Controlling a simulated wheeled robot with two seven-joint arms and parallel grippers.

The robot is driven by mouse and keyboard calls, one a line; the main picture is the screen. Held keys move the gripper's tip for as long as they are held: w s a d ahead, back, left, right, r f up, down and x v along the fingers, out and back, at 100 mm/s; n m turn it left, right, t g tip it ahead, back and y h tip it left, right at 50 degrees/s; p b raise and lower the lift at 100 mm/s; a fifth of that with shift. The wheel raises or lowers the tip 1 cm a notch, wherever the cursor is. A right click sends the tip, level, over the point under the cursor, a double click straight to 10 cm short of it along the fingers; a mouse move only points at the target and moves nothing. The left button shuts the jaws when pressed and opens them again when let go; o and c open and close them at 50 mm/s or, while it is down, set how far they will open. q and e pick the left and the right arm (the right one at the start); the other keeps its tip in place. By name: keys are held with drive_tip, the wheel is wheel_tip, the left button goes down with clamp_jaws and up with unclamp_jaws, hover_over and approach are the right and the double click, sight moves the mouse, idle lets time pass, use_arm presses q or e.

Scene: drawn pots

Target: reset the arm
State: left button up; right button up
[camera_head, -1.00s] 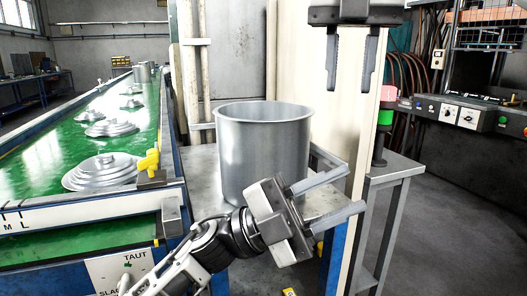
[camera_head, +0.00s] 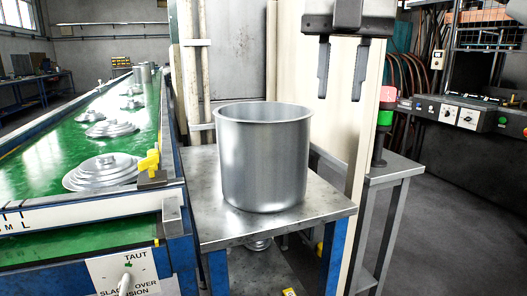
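My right gripper (camera_head: 340,95) hangs from the top of the head view with its two fingers pointing down. The fingers are apart and nothing is between them. It appears above and to the right of a grey metal pot (camera_head: 263,160). The pot stands upright and open-topped on a small metal table (camera_head: 225,228). My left gripper is out of view.
A green conveyor (camera_head: 60,150) with several metal lids (camera_head: 103,172) runs along the left. A beige post (camera_head: 365,130) stands behind my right gripper. A red and green signal light (camera_head: 386,105) and a control panel (camera_head: 465,112) are at the right.

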drive_tip(key=s+a+f+n+g+y, duration=0.2)
drive_tip(key=a+f+n+g+y, duration=0.3)
drive_tip(key=a+f, duration=1)
drive_tip(key=s+a+f+m+g+y, duration=0.2)
drive_tip(key=s+a+f+g+y, duration=0.25)
drive_tip(key=s+a+y, duration=0.6)
drive_tip(key=w+d+f+m+t+h, duration=0.1)
drive_tip(key=w+d+f+m+t, duration=0.3)
drive_tip(key=m+t, duration=0.55)
drive_tip(key=w+d+f+m+t+h, duration=0.1)
drive_tip(key=d+f+m+t, duration=0.45)
drive_tip(key=m+t, duration=0.4)
drive_tip(key=w+d+f+m+t+h, duration=0.25)
drive_tip(key=d+f+m+t, duration=0.2)
drive_tip(key=m+t, duration=0.45)
use_arm(q)
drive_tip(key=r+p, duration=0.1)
drive_tip(key=p, duration=0.1)
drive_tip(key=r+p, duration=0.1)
drive_tip(key=p, duration=0.1)
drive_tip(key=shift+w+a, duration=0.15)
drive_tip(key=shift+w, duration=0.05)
use_arm(e)
drive_tip(key=s+d+f+m+g+h, duration=0.5)
drive_tip(key=s+d+f+g+h, duration=0.2)
drive_tip(key=s+d+f, duration=0.6)
wheel_tip(320, 180, down, 3)
drive_tip(key=shift+d+r+m+g+h, duration=0.15)
drive_tip(key=shift+d+m+g+h, duration=0.25)
drive_tip(key=shift+d, duration=0.55)
